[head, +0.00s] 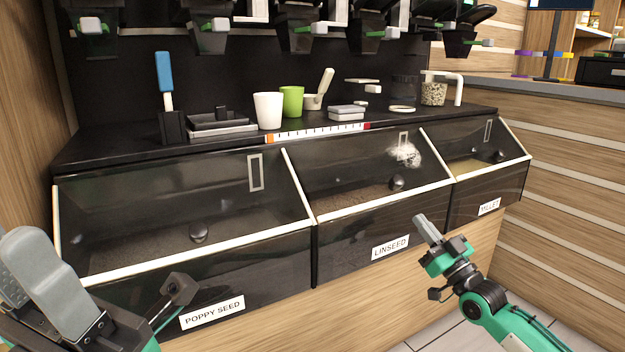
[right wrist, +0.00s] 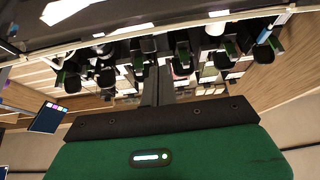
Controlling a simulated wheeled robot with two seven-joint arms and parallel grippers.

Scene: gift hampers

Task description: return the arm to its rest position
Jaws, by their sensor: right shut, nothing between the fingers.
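My right arm comes in from the lower right of the head view. Its gripper (head: 422,224) is shut and empty, in front of the counter between the linseed and millet bins and apart from them as far as I can see. In the right wrist view its closed fingers (right wrist: 157,86) show as a narrow dark pair at the middle. My left gripper (head: 38,275) is large at the lower left of the head view, partly cut off by the frame. Its grey finger part stands before the poppy seed bin; the gap between its fingers cannot be made out.
Lidded bins for poppy seed (head: 198,275), linseed (head: 350,215) and millet (head: 490,185) line the counter front. Above stand a white cup (head: 268,111), a green cup (head: 292,101) and a glass jar (head: 433,93). Dispensers hang overhead. Floor at lower right is clear.

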